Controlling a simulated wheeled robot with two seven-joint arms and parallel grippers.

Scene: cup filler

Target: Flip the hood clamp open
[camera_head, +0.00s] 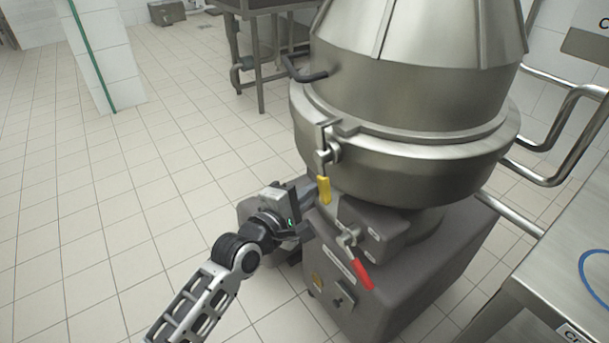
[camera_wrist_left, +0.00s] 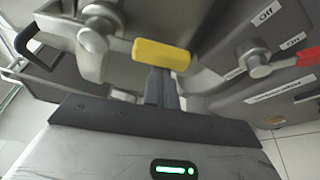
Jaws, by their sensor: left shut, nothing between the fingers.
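The hood clamp hangs on the rim of the steel hopper, with its metal latch (camera_head: 329,153) at the seam and a yellow handle (camera_head: 324,189) pointing down. In the left wrist view the yellow handle (camera_wrist_left: 161,54) lies sideways across the upper middle, joined to the round latch pivot (camera_wrist_left: 98,30). My left gripper (camera_head: 309,196) is just left of the yellow handle in the head view. Its shut, empty fingers (camera_wrist_left: 161,84) reach up to the handle's lower edge in the wrist view. I cannot tell whether they touch it. My right gripper is not in view.
A red-handled lever (camera_head: 361,273) sits on the machine's grey base (camera_head: 375,310), below the clamp. A black handle (camera_head: 303,71) juts from the hood's left side. Steel rails (camera_head: 560,130) and a steel table (camera_head: 560,270) stand at right. The tiled floor at left is clear.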

